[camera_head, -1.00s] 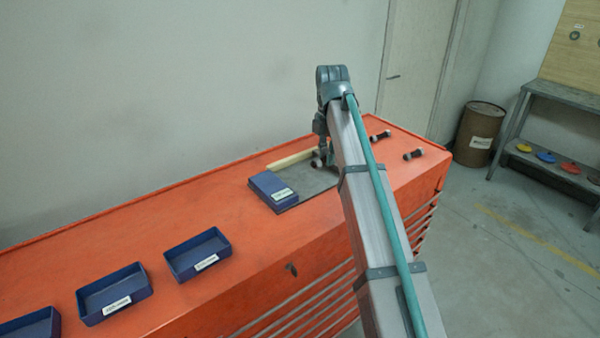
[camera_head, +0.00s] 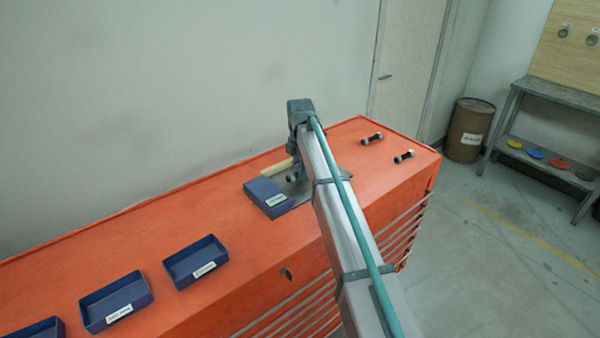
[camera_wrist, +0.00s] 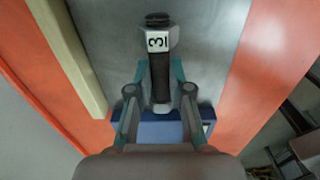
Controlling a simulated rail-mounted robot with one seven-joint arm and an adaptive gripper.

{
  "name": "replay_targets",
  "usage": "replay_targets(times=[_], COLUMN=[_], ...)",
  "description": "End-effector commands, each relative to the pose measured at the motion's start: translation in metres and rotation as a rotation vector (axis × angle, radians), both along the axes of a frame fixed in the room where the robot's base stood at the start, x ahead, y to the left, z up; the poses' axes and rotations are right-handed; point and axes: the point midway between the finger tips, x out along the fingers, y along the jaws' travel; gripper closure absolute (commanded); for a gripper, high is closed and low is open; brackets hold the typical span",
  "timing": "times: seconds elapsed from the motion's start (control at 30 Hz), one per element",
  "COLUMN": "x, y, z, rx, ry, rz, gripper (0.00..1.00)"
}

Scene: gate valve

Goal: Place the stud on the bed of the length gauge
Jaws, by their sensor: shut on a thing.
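My gripper (camera_wrist: 159,80) is shut on a dark threaded stud (camera_wrist: 158,85) that has a pale nut marked "3" near its far end. The stud points away from the gripper, roughly in line with the cream rail. The length gauge has a grey bed (camera_wrist: 208,50), a cream side rail (camera_wrist: 70,55) and a blue end block (camera_wrist: 160,130). The stud is over the bed, right of the rail; I cannot tell if it touches the bed. In the head view my gripper (camera_head: 294,172) is over the gauge bed (camera_head: 290,208), beside the blue block (camera_head: 266,196), partly hidden by my arm.
Two more studs (camera_head: 372,139) (camera_head: 404,156) lie on the orange cabinet top (camera_head: 200,250) to the right of the gauge. Blue trays (camera_head: 196,262) (camera_head: 115,300) stand to the left, with another cut off at the picture edge. A wall rises behind the cabinet.

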Motion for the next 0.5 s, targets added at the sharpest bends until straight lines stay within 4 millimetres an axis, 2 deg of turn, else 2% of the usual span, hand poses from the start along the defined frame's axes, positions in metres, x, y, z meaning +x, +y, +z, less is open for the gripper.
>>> replay_targets(times=[0.13,0.5], x=[-0.001,-0.001], y=[-0.001,-0.001], z=[-0.013,-0.018], rx=[0.001,0.001], ry=[-0.001,-0.001], rz=[0.0,0.0], gripper=[1.0,1.0])
